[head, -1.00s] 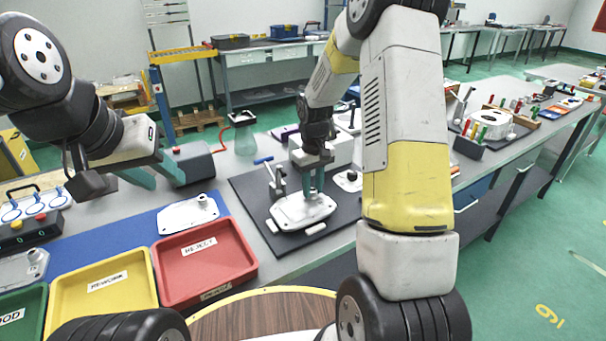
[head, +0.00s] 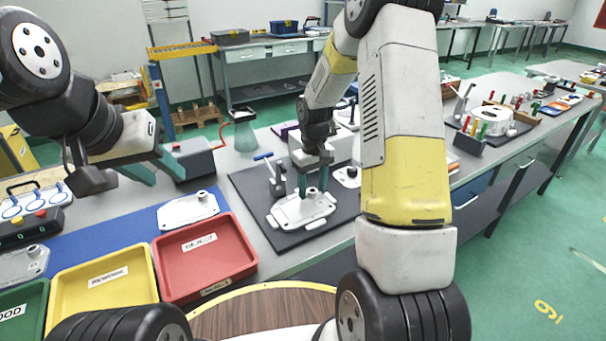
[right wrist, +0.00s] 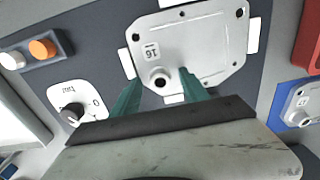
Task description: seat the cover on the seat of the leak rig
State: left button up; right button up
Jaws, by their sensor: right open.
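The pale metal cover (head: 295,211) lies flat on the dark plate of the leak rig (head: 246,188). In the right wrist view the cover (right wrist: 208,48) shows a 16 label and a round boss, with white pads (right wrist: 253,35) at its sides. The seat under it is hidden, so I cannot tell how closely it sits. My right gripper (head: 312,190) is open just above the cover; its teal fingers (right wrist: 160,92) stand apart on either side of the boss, without visible grip. My left gripper (head: 166,182) is open and empty, above the bench at left.
Another cover (head: 187,210) lies on the blue mat, behind the red reject tray (head: 205,258). The yellow rework tray (head: 103,282) is beside it. A toggle clamp (head: 276,180) stands left of my right gripper; a dial (head: 347,177) lies to its right.

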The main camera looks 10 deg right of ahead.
notch_tip(320, 180, up, 8)
dwell(0.5)
notch_tip(320, 180, up, 9)
jog(key=m+t, duration=0.1)
jog(key=t, duration=0.1)
send_over(315, 208)
jog(key=s+a+r+m+t+y, duration=0.1)
jog(key=s+r, duration=0.3)
jog(key=s, duration=0.5)
jog(key=s+r+m+t+y, duration=0.1)
jog(key=s+r+t, duration=0.2)
jog(key=s, duration=0.7)
notch_tip(315, 208, up, 2)
jog(key=shift+a+r, duration=0.1)
jog(key=shift+a, duration=0.3)
